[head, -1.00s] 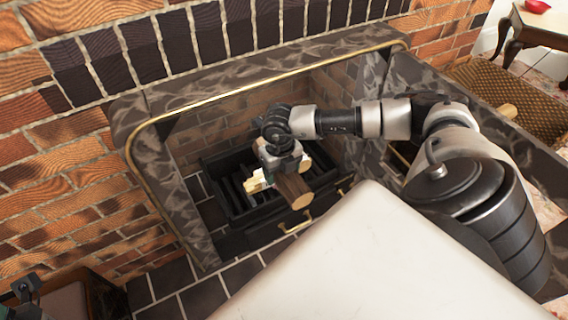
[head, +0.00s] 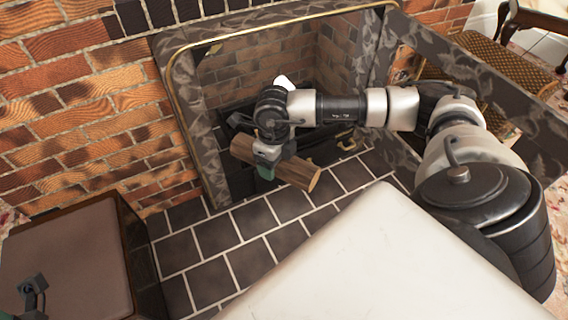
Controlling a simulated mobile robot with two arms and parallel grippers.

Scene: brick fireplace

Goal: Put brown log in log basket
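My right gripper (head: 268,158) is shut around the middle of a brown log (head: 298,173). It holds the log, slightly tilted, at the fireplace opening, in front of the dark grate and above the tiled hearth. The log's pale cut end points to the lower right. A brown woven thing (head: 530,88) stands at the upper right, beyond the stone side; it may be the log basket, but my arm and the stone hide part of it. My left gripper (head: 33,290) is at the lower left edge, over a brown box, and its fingers are unclear.
The brown flat-topped box (head: 70,255) stands at the lower left. The dark tiled hearth (head: 245,235) is clear. The marbled stone surround with brass trim (head: 190,110) frames the opening, and a stone ledge (head: 510,75) runs along the right.

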